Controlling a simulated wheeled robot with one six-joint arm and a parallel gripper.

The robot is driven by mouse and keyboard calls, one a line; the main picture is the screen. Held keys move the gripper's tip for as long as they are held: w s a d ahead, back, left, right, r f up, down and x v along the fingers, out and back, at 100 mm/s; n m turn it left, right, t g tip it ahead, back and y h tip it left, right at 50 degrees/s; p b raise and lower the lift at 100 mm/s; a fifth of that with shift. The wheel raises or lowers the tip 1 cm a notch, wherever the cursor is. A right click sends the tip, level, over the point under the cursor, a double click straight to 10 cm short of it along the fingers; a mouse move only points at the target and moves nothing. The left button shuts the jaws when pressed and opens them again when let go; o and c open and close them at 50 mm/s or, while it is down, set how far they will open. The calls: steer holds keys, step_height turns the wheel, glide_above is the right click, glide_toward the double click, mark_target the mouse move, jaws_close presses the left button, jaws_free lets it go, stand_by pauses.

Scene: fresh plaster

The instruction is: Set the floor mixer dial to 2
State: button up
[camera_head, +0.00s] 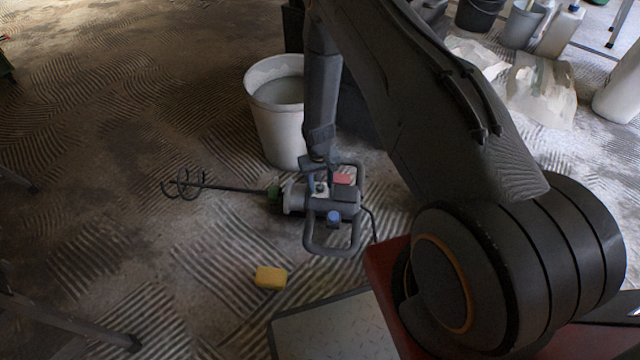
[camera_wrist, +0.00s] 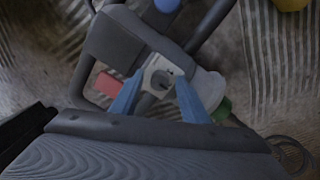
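The floor mixer (camera_head: 291,198) lies on its side on the floor, its paddle shaft pointing left in the head view. Its dark housing (camera_wrist: 118,38) and handle frame fill the middle of the wrist view. The dial (camera_wrist: 160,81), a grey round knob on a light plate, faces my wrist camera; its setting marks are too small to read. My gripper (camera_wrist: 158,77) is open, with one blue finger on each side of the dial and a visible gap; I cannot tell whether either finger touches it. In the head view my arm reaches down onto the mixer and partly hides it.
A white bucket (camera_head: 264,122) stands just behind the mixer. A yellow sponge (camera_head: 270,277) lies in front of it. The mixer's cable runs off to its right. Bags (camera_head: 540,92) and buckets stand at the back right. Floor at the left is mostly clear.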

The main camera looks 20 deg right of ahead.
mark_target(320, 187)
step_height(320, 187, up, 8)
steer(key=shift+a+f+p, duration=0.1)
steer(key=shift+p, duration=0.9)
